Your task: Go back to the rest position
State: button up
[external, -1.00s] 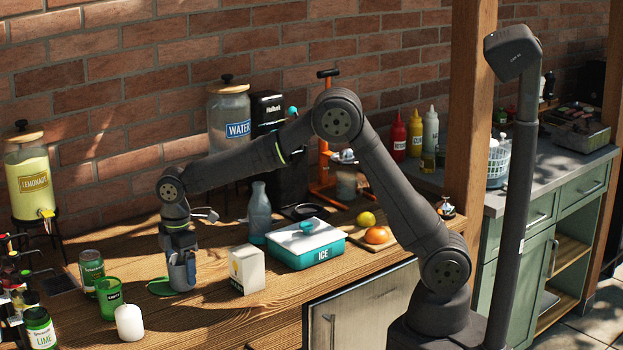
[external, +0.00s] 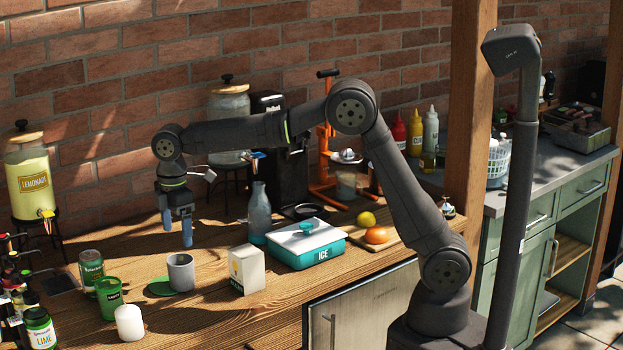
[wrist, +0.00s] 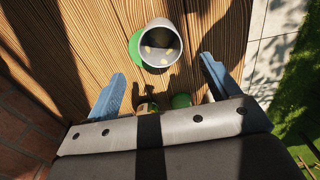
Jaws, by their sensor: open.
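My gripper (external: 176,228) hangs above the wooden table in the external view, pointing down. Its two blue fingers are spread apart with nothing between them. A grey cup (external: 181,272) stands upright on the table below the fingertips, clear of them. The cup sits partly over a round green coaster (external: 160,287). In the wrist view the cup (wrist: 161,43) shows from above, with small pale patches inside it that I cannot identify. The green coaster (wrist: 136,50) shows at the cup's left there.
A white carton (external: 247,270), a teal ice box (external: 305,243) and a grey bottle (external: 259,213) stand right of the cup. A green cup (external: 109,298), a can (external: 91,272) and a white candle (external: 129,322) stand to its left. The brick wall is behind.

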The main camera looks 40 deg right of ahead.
aim_at(180, 258)
notch_tip(180, 258, down, 12)
jog(key=shift+r, duration=2)
jog(key=shift+f, duration=0.1)
